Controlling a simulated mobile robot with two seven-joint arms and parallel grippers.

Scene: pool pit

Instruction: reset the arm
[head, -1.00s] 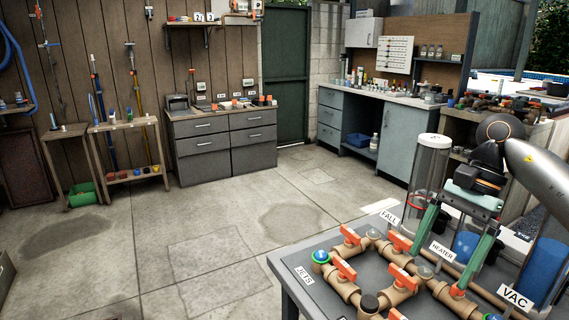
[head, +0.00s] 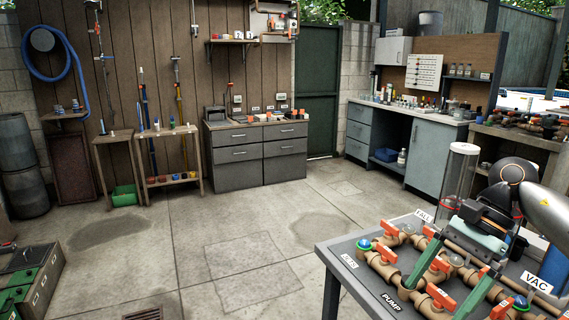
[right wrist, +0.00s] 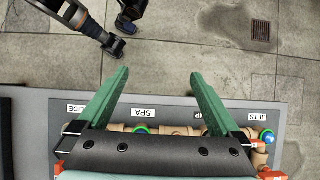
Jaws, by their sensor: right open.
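My right gripper (head: 445,302) is open and empty, its two green fingers spread apart over the pipe table at the lower right of the head view. In the right wrist view the gripper (right wrist: 158,73) points past the table edge toward the floor, with nothing between its fingers. The grey table (head: 335,256) carries tan pipes with orange-handled valves (head: 383,252) and white labels such as JETS, PUMP and VAC. Whether the fingers touch the pipes, I cannot tell. My left gripper does not show; a dark arm link with an orange ring shows in the right wrist view.
A grey drawer cabinet (head: 255,155), a wooden stand (head: 172,182) and a workbench (head: 428,150) line the walls. A green unit (head: 30,280) stands at lower left. The middle concrete floor (head: 235,235) is clear.

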